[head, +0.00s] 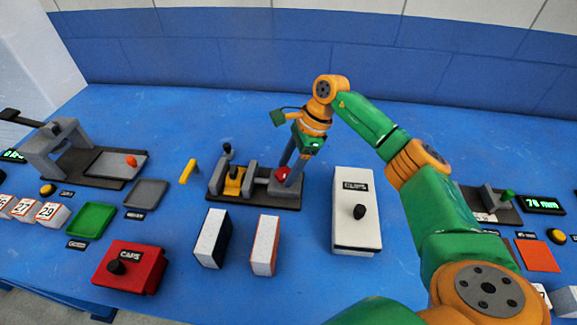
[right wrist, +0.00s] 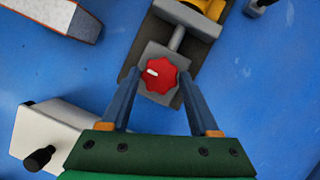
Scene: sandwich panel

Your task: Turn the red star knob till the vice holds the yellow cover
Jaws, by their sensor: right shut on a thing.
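The red star knob (head: 281,174) sits at the right end of the vice (head: 250,176). The right wrist view shows the knob (right wrist: 158,75) from above, with a white mark on its left side. My right gripper (head: 288,172) points down over it and is shut on it, a finger on each side. The yellow cover (head: 233,182) stands between the vice's grey jaws. A yellow part of it also shows at the top of the right wrist view (right wrist: 205,6). I cannot tell whether the moving jaw touches the cover. My left gripper is not in view.
A white box with a black knob (head: 345,230) stands right of the vice. Two upright blocks (head: 212,238) (head: 264,246) stand in front of it, and a red box (head: 130,268) is front left. A yellow handle-like piece (head: 188,171) is just left of the vice.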

